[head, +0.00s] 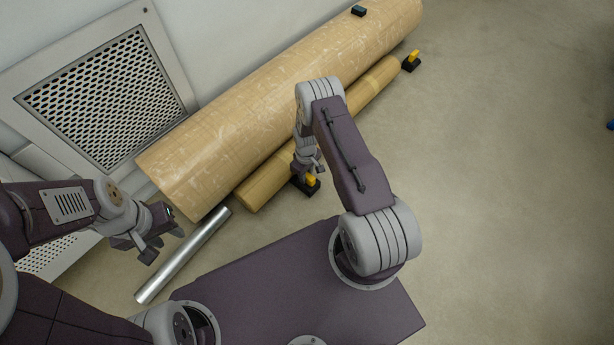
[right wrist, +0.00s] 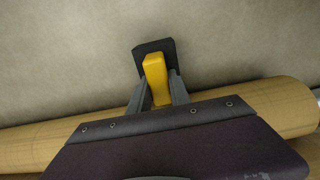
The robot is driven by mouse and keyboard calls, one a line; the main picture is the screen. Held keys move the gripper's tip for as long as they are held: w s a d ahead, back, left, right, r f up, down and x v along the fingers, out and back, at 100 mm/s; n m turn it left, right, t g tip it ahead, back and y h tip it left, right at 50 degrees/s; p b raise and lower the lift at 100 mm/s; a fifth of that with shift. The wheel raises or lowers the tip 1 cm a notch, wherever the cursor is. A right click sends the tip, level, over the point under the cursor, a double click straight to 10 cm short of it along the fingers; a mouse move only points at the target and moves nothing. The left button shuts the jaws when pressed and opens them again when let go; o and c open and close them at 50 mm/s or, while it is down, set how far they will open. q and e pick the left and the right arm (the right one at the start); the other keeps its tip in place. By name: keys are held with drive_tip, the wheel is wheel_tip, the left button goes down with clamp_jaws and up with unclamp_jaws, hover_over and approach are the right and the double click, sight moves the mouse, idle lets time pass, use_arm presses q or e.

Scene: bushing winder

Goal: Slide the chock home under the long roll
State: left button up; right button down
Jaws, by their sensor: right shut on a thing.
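A black chock with a yellow grip (head: 312,181) is on the floor beside the near end of the thin tan roll (head: 262,188). My right gripper (head: 307,174) is shut on the yellow grip. In the right wrist view, the gripper's fingers (right wrist: 158,88) flank the yellow grip (right wrist: 155,70), with the black base (right wrist: 150,48) beyond. The roll (right wrist: 270,105) passes behind the gripper there; whether the chock touches it I cannot tell. A thick tan roll (head: 270,105) lies behind the thin one. My left gripper (head: 163,235) is open and empty, left of the rolls.
Another black and yellow chock (head: 411,62) stands at the far end of the thin roll. A small dark box (head: 358,11) sits on the thick roll. A silver tube (head: 185,255) lies on the floor below my left gripper. A grille panel (head: 105,90) leans behind.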

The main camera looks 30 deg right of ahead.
drive_tip(key=shift+w+a, duration=0.15)
drive_tip(key=shift+w, duration=0.25)
drive_tip(key=c, duration=1.1)
unclamp_jaws()
wheel_tip(320, 180, up, 9)
drive_tip(key=p, duration=0.6)
drive_tip(key=shift+p, duration=0.35)
